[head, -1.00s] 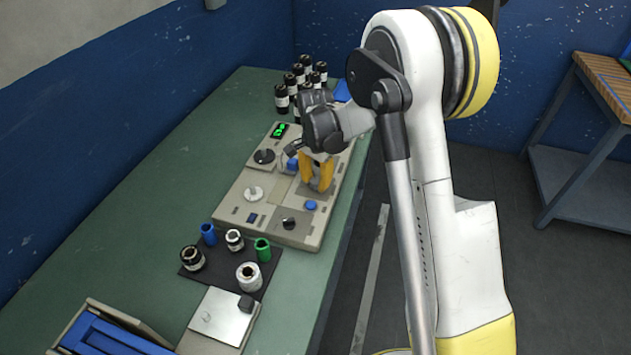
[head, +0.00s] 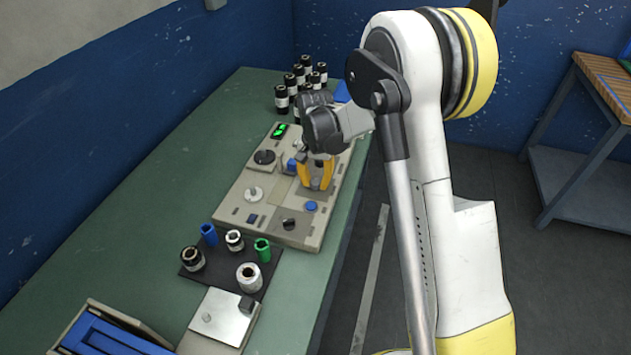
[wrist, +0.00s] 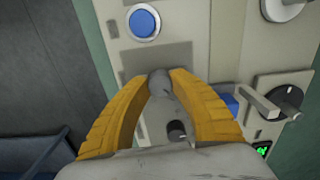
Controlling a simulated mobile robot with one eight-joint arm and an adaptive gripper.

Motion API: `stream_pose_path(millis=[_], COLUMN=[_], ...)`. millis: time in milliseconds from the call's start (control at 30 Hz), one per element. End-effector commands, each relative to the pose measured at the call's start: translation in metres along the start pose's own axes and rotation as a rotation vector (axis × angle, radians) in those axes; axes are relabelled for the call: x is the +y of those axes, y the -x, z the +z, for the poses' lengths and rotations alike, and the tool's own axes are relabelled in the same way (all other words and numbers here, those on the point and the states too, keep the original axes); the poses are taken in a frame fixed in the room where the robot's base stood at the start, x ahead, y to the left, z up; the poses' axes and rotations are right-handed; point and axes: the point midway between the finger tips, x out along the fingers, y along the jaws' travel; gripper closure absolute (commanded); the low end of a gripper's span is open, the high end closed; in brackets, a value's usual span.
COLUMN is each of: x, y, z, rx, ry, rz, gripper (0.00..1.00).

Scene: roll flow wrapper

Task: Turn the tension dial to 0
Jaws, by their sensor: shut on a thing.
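My gripper (head: 318,188) points down at the right side of the beige control panel (head: 232,212). In the wrist view its yellow fingertips (wrist: 160,80) are shut on a grey round knob, likely the tension dial (wrist: 159,84); no label is readable. Its pointer mark cannot be made out. A green lit display (head: 280,130) stands at the panel's far end; its digits are too small to read surely. A black dial (head: 264,157) and a pale knob (head: 255,193) sit on the panel's left side, apart from my gripper.
Several dark bottles (head: 282,99) stand behind the panel. A dark mat (head: 221,270) with several cylinders lies in front. The green bench (head: 150,215) is clear at left.

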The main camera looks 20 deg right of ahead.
Motion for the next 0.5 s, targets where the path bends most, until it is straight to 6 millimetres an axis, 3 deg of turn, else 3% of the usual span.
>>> stream_pose_path(millis=[500], x=[0.0001], y=[-0.0001], z=[0.0000], rx=[0.000], ry=[0.488], rz=[0.000], gripper=[1.00])
